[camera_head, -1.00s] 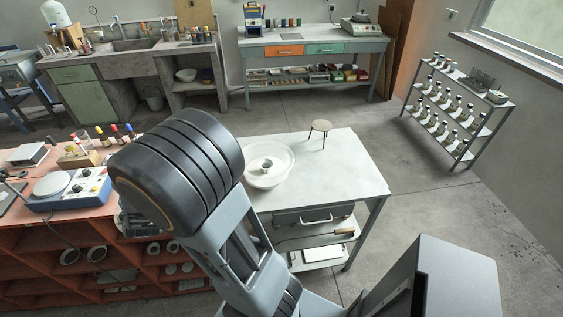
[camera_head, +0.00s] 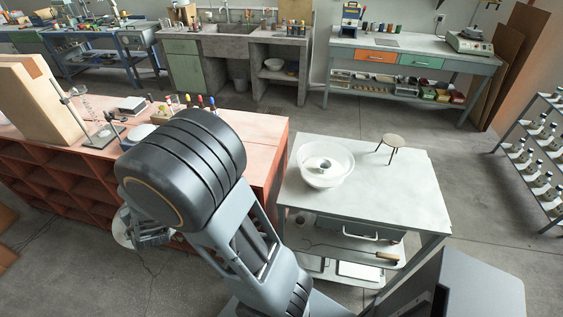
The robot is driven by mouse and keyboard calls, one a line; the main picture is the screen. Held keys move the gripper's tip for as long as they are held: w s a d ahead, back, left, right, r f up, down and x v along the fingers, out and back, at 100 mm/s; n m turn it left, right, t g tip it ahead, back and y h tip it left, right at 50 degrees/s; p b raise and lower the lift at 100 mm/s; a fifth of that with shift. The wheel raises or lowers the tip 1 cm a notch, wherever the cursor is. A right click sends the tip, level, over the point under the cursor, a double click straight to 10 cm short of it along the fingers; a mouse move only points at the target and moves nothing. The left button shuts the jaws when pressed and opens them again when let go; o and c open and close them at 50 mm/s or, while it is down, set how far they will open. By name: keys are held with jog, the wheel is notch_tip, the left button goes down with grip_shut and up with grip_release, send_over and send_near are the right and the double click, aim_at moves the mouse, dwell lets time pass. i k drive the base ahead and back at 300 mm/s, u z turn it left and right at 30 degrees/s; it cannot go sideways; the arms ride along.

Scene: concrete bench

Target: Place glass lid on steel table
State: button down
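The steel table (camera_head: 415,205) is the pale grey table right of centre, with a shelf below. My gripper (camera_head: 146,235) is left of it, beyond the front of the red bench and partly hidden behind my arm's thick dark link. A pale, round, see-through disc, seemingly the glass lid (camera_head: 122,229), shows at my gripper above the floor, held by its rim. The fingertips are small and hard to make out. No other lid shows in the view.
On the steel table stand a white basin (camera_head: 313,178) with a small grey cup (camera_head: 326,164) inside, and a small round stool-like stand (camera_head: 394,140) at the back. The front right of the top is clear. The red bench (camera_head: 262,150) lies close to the table's left side.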

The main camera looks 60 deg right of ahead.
aim_at(406, 196)
jog(key=u, duration=1)
jog(key=k, duration=1.65)
jog(key=z, duration=0.9)
